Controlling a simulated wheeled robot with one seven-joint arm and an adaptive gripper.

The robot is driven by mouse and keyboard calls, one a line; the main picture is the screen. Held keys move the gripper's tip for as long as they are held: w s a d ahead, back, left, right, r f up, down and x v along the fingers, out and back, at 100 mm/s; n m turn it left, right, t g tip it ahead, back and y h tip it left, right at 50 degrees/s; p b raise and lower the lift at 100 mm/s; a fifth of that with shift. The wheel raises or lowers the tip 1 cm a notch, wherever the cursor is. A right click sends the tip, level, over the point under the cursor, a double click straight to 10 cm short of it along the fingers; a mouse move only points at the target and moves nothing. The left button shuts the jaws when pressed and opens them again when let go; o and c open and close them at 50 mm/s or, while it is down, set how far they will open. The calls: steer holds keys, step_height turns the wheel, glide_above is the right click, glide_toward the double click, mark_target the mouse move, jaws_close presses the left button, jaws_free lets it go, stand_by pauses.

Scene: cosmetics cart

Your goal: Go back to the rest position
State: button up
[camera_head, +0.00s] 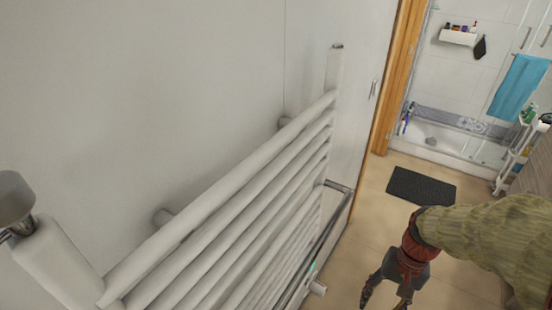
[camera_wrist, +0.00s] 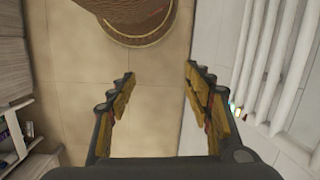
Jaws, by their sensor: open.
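My gripper (camera_head: 386,296) is at the lower right in the head view, hanging from my arm, which reaches in from the right edge. Its fingers point down toward the tiled floor. In the wrist view my gripper (camera_wrist: 160,88) has its two fingers wide apart with only beige floor tiles between them, so it is open and empty. The fingertips are partly cut off at the bottom of the head view.
A white towel radiator (camera_head: 222,196) with a metal rail (camera_head: 331,226) stands close on the left. A dark mat (camera_head: 421,187), a bathtub (camera_head: 440,141) and a shelf cart (camera_head: 513,158) lie beyond. A round brown woven thing (camera_wrist: 135,18) is ahead in the wrist view. Floor between is clear.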

steer(key=s+a+r+n+t+h, duration=0.1)
steer(key=a+r+n+t, duration=0.2)
steer(key=r, duration=0.6)
steer(key=s+a+r+n+t+h, duration=0.1)
steer(key=a+r+t, duration=0.3)
steer(key=r, duration=0.5)
steer(key=shift+a+n, duration=0.9)
steer(key=shift+a, duration=0.2)
